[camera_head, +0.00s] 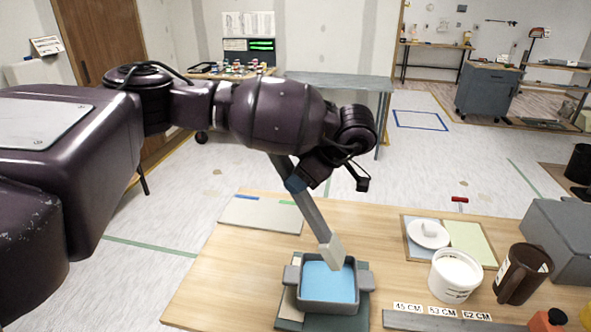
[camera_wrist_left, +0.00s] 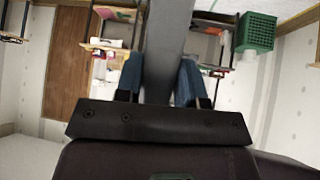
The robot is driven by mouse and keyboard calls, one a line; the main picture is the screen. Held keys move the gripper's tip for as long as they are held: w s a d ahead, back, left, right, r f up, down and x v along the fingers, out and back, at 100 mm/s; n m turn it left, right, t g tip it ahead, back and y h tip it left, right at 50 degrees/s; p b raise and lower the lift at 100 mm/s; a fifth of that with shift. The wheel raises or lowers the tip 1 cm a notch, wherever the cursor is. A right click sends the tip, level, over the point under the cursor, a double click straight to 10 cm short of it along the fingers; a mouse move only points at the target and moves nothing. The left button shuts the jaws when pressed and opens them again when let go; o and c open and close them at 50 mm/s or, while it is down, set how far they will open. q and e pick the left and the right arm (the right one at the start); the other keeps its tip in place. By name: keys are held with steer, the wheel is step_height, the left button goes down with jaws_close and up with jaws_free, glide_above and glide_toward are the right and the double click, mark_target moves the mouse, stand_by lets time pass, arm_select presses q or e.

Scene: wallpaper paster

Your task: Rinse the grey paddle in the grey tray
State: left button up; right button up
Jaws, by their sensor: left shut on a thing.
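My left gripper (camera_head: 296,184) is shut on the grey paddle (camera_head: 313,213), its blue fingertips around the shaft. The paddle slants down to the right, and its pale block-shaped end overlaps the far inner part of the grey tray (camera_head: 327,307). I cannot tell whether the paddle's end touches the liquid. In the left wrist view the paddle (camera_wrist_left: 168,45) runs up between the blue fingers of my left gripper (camera_wrist_left: 160,82). My right gripper is not in view.
A white tub (camera_head: 455,276), a dark brown mug (camera_head: 522,274) and a grey box (camera_head: 560,238) stand right of the tray. A board with a white dish (camera_head: 428,234) lies behind the tub. A flat panel (camera_head: 262,213) lies at the back left. The table's left front is clear.

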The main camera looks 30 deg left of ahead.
mark_target(301, 205)
arm_select(q)
steer(key=shift+a+r+n+g, duration=0.2)
steer(key=shift+r+n+g, duration=0.1)
steer(key=shift+n, duration=0.1)
steer(key=shift+f, duration=0.2)
steer(key=shift+f+b, duration=0.6)
steer(key=shift+f, duration=0.25)
steer(key=shift+f+b, duration=0.85)
steer(key=shift+f, duration=0.75)
steer(key=shift+f+b, duration=0.35)
steer(key=shift+f, duration=1.3)
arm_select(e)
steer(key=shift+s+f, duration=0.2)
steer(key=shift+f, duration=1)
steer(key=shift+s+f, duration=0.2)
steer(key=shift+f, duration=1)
arm_select(q)
steer(key=shift+f, duration=1.5)
steer(key=shift+a, duration=0.15)
